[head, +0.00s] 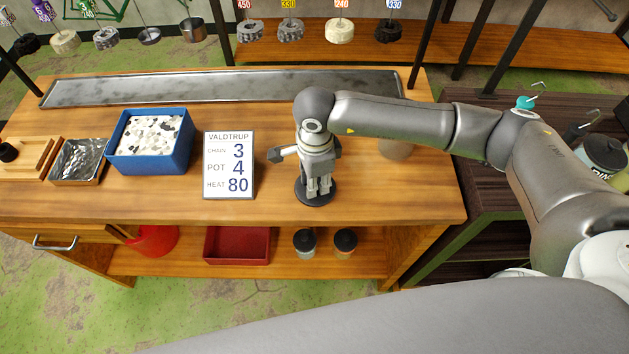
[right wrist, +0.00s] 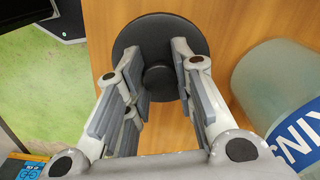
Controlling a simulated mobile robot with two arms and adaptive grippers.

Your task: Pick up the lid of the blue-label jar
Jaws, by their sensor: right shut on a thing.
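A round dark lid (head: 314,201) with a knob is at the right part of the wooden table, under my right gripper (head: 318,188). In the right wrist view, the lid (right wrist: 160,32) has its knob between the fingers of my right gripper (right wrist: 160,82), which is shut on it. I cannot tell whether the lid touches the table. A translucent jar (right wrist: 255,85) with a blue and white label stands to the right of the lid in that view. In the head view, a pale round thing (head: 396,148), perhaps this jar, is mostly hidden by my right arm. My left gripper is out of view.
A sign (head: 229,137) reading chain 3, pot 4, heat 80 stands left of the gripper. A blue box (head: 150,163) of white and black pieces and a foil-lined tray (head: 78,160) are further left. A long metal tray (head: 220,88) lies along the back.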

